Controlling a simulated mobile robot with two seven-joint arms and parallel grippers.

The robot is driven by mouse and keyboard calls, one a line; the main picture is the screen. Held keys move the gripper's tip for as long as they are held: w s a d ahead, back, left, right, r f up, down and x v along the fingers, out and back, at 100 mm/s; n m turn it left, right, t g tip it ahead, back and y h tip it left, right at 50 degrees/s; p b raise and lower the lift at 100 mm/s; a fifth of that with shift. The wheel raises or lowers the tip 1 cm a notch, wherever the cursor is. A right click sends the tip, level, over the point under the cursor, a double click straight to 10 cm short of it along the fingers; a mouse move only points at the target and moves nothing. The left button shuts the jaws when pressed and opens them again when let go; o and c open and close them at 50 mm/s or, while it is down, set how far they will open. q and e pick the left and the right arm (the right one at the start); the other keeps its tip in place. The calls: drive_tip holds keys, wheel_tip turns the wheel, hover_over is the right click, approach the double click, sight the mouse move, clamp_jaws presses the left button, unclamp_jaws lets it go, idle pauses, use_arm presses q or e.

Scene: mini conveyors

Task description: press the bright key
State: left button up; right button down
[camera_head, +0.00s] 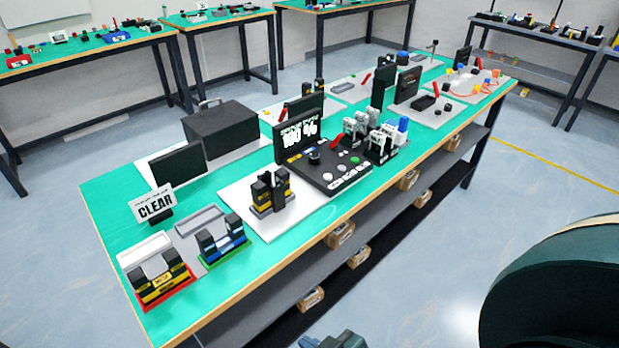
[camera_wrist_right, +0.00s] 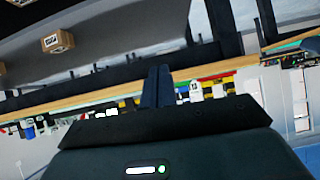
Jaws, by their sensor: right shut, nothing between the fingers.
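A black control panel (camera_head: 318,170) stands on the table with a dark round knob and a row of small round keys. One key is green (camera_head: 354,160); a pale key (camera_head: 342,168) and another pale key (camera_head: 327,177) sit to its left. I cannot tell for sure which key is the bright one. My right gripper (camera_head: 333,342) shows at the bottom edge of the head view, in front of and below the table, well apart from the panel. In the right wrist view its fingers (camera_wrist_right: 157,85) are together and empty. My left gripper is not in view.
A display (camera_head: 299,136) stands behind the panel. A black and yellow block (camera_head: 270,190) stands left of it, and white-and-black devices (camera_head: 380,145) stand right of it. A CLEAR sign (camera_head: 153,204) is at the left. The table's front edge and a lower shelf with boxes lie nearest me.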

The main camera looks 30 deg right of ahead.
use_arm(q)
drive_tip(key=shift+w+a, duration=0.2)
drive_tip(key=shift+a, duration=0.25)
use_arm(e)
drive_tip(key=shift+a, duration=0.45)
